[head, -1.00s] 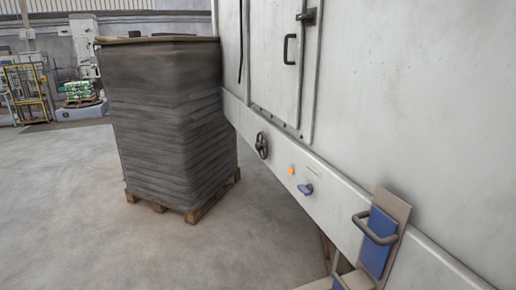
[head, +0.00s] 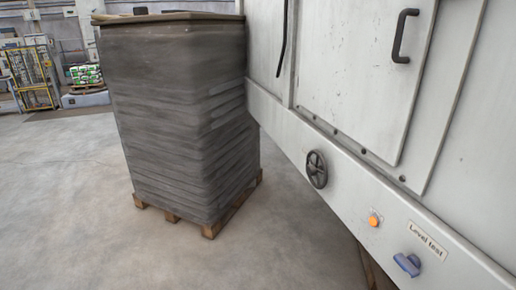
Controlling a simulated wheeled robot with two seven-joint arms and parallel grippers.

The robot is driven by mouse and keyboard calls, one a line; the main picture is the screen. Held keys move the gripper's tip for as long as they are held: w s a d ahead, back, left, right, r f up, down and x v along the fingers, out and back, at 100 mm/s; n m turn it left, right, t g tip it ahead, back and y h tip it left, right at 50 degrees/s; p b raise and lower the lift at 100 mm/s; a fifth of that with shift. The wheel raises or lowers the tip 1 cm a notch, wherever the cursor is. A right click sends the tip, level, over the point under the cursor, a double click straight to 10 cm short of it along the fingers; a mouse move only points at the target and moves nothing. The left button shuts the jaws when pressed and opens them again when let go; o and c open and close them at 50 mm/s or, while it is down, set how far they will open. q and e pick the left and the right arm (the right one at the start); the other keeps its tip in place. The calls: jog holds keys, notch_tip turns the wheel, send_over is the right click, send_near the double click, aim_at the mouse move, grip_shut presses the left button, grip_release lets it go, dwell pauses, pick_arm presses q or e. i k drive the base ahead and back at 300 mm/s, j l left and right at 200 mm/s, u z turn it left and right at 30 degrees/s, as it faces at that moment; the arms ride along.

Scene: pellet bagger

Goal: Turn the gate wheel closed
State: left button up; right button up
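The gate wheel (head: 316,169) is a small dark spoked handwheel on the pale lower rail of the machine, right of centre in the head view. Nothing touches it. Its gate is not visible, so I cannot tell how far it is turned. Neither of my grippers shows in the head view.
The pale machine (head: 365,70) fills the right side, with a black door handle (head: 403,36). An orange lamp (head: 374,220) and a blue knob (head: 407,264) by a "Level test" label (head: 427,241) sit right of the wheel. A wrapped dark stack (head: 175,110) stands on a pallet (head: 210,228). Floor (head: 70,210) at left is clear.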

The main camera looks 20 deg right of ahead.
aim_at(312, 170)
jog(key=i+z, duration=0.15)
jog(key=i, duration=0.3)
jog(key=i+j+z, duration=0.15)
jog(key=i, duration=0.35)
jog(key=i+j+z, duration=0.1)
jog(key=i, duration=0.35)
